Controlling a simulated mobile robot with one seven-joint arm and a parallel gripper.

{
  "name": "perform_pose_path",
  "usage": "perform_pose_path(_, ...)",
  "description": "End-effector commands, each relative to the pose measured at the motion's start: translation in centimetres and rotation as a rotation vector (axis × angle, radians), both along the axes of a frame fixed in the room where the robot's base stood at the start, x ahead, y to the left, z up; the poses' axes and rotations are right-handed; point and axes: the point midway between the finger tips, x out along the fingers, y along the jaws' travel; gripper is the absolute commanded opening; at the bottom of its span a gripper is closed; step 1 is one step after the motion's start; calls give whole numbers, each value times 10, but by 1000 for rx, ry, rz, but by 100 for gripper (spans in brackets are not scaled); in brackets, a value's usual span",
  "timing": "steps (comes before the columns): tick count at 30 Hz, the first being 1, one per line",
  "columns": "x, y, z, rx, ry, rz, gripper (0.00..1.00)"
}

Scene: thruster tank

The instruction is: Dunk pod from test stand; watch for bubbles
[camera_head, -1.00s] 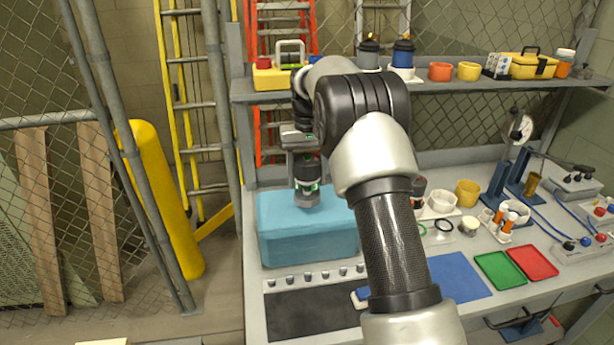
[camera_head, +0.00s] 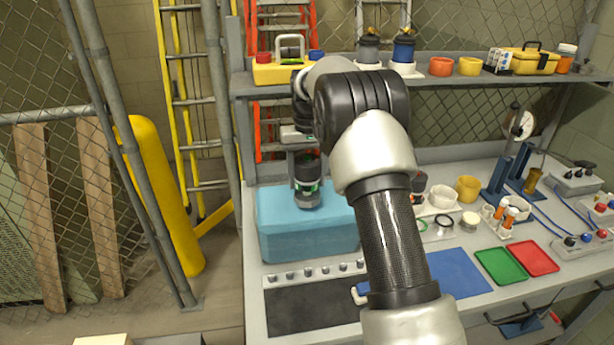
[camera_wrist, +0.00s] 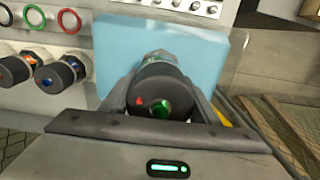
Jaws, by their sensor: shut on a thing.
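The pod, a dark cylinder with a green band and a grey lower end (camera_head: 308,184), is over the blue tank (camera_head: 300,243). My gripper (camera_head: 304,160) is shut on the pod from above. The pod's lower end overlaps the tank's light blue top in the head view; I cannot tell how deep it sits. In the wrist view the pod (camera_wrist: 160,92) is between my gripper's fingers (camera_wrist: 163,100), with the tank (camera_wrist: 120,45) beyond it. Two similar dark pods (camera_wrist: 14,68) stand on a pale stand (camera_wrist: 80,25) at left. I see no bubbles.
A row of small grey knobs (camera_head: 318,271) and a dark mat (camera_head: 310,305) lie in front of the tank. A blue mat (camera_head: 455,275), a green tray (camera_head: 500,266) and a red tray (camera_head: 534,258) lie right. The shelf (camera_head: 450,86) runs above the bench.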

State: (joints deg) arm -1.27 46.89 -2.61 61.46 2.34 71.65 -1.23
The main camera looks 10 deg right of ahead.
Motion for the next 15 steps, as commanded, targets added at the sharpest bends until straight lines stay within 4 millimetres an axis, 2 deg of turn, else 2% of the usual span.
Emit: perform_pose_path(15,0,0,-17,0,-1,0,8)
